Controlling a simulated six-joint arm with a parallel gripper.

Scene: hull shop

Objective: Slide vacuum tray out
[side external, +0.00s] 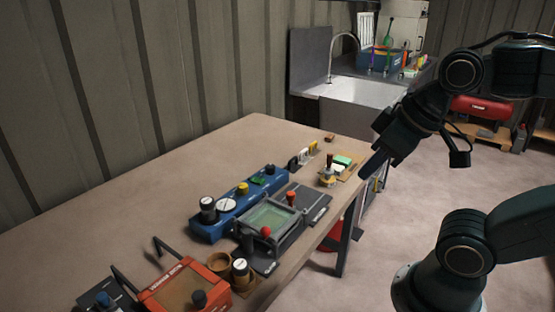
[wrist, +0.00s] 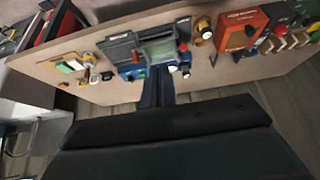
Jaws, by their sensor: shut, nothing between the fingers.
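A grey framed unit with a pale green panel and a red knob (side external: 270,218) sits on the bench beside a blue block. An orange-red box with a brown top and black knob (side external: 187,286) stands at the near end. The labels are too small to read, so I cannot tell which is the vacuum tray. In the wrist view the grey unit (wrist: 158,50) lies just beyond my fingertips and the orange box (wrist: 240,32) is farther right. My gripper (side external: 372,166) is shut and empty above the bench's right edge, apart from both; its fingers show in the wrist view (wrist: 157,84).
A blue block with several knobs (side external: 232,214) runs along the grey unit. A small tan board with a green pad (side external: 342,161) lies near my gripper. The bench top (side external: 140,205) is clear along the wall. A sink (side external: 362,93) stands behind.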

